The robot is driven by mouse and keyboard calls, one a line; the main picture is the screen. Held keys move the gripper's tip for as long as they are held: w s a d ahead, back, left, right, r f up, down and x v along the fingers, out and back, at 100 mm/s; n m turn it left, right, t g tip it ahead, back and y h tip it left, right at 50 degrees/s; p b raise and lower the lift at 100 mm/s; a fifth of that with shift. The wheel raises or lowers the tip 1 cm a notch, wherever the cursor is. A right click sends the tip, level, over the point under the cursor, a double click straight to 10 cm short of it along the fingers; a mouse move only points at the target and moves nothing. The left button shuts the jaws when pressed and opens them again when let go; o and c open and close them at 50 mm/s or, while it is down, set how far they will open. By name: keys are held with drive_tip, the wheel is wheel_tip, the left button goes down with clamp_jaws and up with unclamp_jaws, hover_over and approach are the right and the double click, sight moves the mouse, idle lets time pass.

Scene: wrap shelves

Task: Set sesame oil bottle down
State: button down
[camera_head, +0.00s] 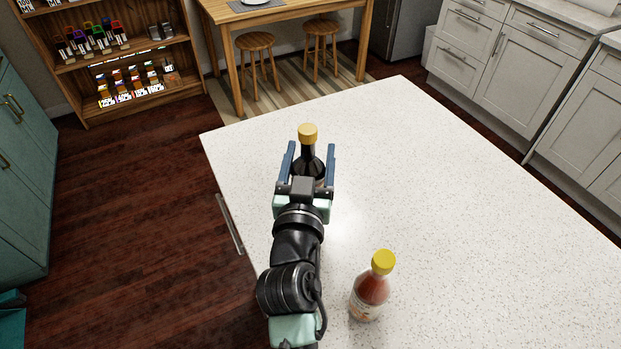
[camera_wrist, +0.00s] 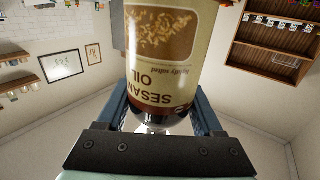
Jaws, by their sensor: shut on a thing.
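The sesame oil bottle (camera_head: 309,158) is dark with a tan cap and stands upright between my gripper's fingers in the head view. My gripper (camera_head: 308,163) is shut on it, with a blue finger on each side. In the wrist view the bottle's label (camera_wrist: 165,70) fills the middle and reads "SESAME OIL" upside down. The bottle is over the white speckled countertop (camera_head: 450,200), near its far left part. Its base is hidden behind my gripper in the head view, so I cannot tell whether it touches the counter.
A second bottle (camera_head: 371,288), reddish with a yellow cap, stands on the counter at the near right. The counter's left edge runs close beside my arm. Much of the counter to the right is clear. A wooden shelf (camera_head: 150,58) and two stools (camera_head: 257,42) are beyond.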

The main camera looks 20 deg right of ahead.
sight(310, 172)
drive_tip(key=shift+f+b, duration=0.55)
drive_tip(key=shift+f, duration=1.4)
drive_tip(key=shift+f, duration=0.1)
drive_tip(key=shift+c, duration=0.2)
unclamp_jaws()
drive_tip(key=shift+f, duration=0.1)
drive_tip(key=b+v, duration=0.3)
drive_tip(key=v, duration=0.9)
drive_tip(key=shift+d, duration=0.1)
